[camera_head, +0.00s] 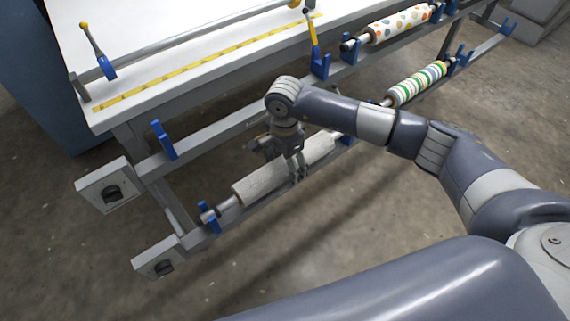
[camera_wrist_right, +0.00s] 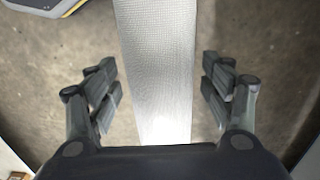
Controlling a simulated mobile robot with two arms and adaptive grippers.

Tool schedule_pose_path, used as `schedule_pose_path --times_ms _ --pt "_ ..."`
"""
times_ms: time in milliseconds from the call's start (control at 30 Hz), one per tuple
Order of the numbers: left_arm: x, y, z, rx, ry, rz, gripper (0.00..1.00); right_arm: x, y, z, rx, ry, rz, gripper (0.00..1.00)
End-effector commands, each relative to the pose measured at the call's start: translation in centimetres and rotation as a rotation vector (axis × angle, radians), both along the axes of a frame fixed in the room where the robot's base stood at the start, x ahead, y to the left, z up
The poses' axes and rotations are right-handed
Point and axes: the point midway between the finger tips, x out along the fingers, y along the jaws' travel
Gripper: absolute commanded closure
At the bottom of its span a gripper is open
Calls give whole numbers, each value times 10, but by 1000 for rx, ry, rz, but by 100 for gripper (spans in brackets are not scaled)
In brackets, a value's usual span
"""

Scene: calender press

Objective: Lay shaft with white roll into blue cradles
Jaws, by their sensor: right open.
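The white roll (camera_head: 262,183) on its metal shaft lies along the lower rail of the grey frame. Its left shaft end (camera_head: 225,208) sits at the lower left blue cradle (camera_head: 207,216). Its right end is near another blue cradle (camera_head: 346,139), partly hidden by my arm, so I cannot tell how it is seated there. My right gripper (camera_head: 299,173) points down at the roll, right of its middle. In the wrist view the white roll (camera_wrist_right: 157,65) passes between the open fingers (camera_wrist_right: 162,88), with a gap on both sides. My left gripper is out of view.
An empty blue cradle (camera_head: 163,141) stands on the upper rail at left. A dotted roll (camera_head: 400,25) and a striped roll (camera_head: 416,83) lie to the right. A white table (camera_head: 190,35) with a yellow ruler is behind.

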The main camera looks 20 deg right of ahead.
Motion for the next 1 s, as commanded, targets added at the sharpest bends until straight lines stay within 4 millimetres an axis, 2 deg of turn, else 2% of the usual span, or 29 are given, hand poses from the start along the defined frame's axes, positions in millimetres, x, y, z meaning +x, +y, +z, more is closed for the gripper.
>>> schedule_pose_path --times_ms 167,400,600,767,1000 --pt "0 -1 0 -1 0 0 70 2 0 28 1 -7 2 26" --pt "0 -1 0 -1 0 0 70 2 0 80 1 -7 0 26" --pt "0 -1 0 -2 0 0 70 2 0 109 1 -5 1 26" --pt "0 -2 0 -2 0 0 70 1 0 118 1 -4 0 26" --pt "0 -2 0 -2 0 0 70 1 0 118 1 -3 0 26"
